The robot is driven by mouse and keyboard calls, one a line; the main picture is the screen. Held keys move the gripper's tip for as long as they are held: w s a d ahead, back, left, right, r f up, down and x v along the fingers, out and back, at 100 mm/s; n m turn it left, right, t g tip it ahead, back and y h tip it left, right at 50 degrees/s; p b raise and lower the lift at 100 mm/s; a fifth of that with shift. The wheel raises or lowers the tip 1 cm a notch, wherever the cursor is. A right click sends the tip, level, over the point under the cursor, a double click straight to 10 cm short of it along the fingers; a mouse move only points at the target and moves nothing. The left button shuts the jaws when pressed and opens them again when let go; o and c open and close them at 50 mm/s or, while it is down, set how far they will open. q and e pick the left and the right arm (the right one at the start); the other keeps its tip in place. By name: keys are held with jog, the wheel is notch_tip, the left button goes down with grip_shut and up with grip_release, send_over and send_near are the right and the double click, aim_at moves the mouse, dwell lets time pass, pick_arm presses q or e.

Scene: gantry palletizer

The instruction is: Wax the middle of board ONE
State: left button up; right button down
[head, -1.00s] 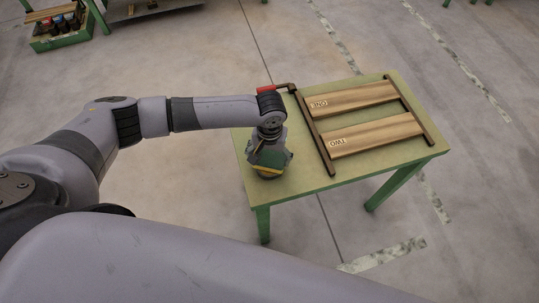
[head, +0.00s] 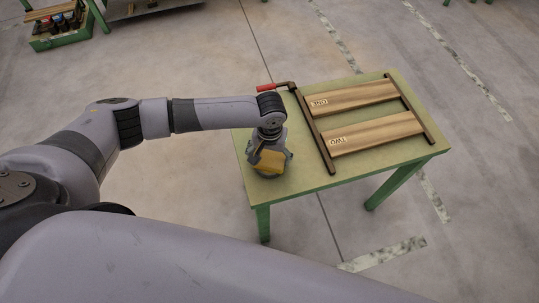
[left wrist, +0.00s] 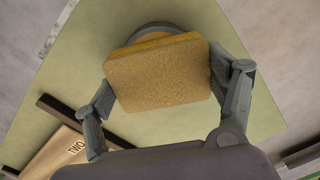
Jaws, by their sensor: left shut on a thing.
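Board ONE (head: 355,96) lies on the green table (head: 225,150), farther from me than board TWO (head: 380,133). Both are pale wood, with labels at their left ends, between two dark bars. My left gripper (head: 268,157) is at the table's left end, left of the boards and apart from them. In the left wrist view its fingers are shut on the sides of a yellow sponge-like block (left wrist: 160,72). A round grey rim (left wrist: 150,30) shows partly behind the block; whether they touch is hidden. My right gripper is out of view.
A red-handled lever (head: 268,87) sticks out at the frame's far left corner. The left dark bar (head: 316,135) lies between my gripper and the boards. A green crate (head: 55,41) with bottles stands at the far left. The floor around the table is clear.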

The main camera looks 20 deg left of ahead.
aim_at(270, 157)
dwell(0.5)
pick_arm(q)
jog(key=shift+s+f+p, duration=0.1)
jog(key=shift+f+p, duration=0.05)
jog(key=shift+p, duration=0.25)
dwell(0.8)
dwell(0.4)
notch_tip(270, 157, up, 7)
jog(key=p, duration=0.8)
dwell(0.8)
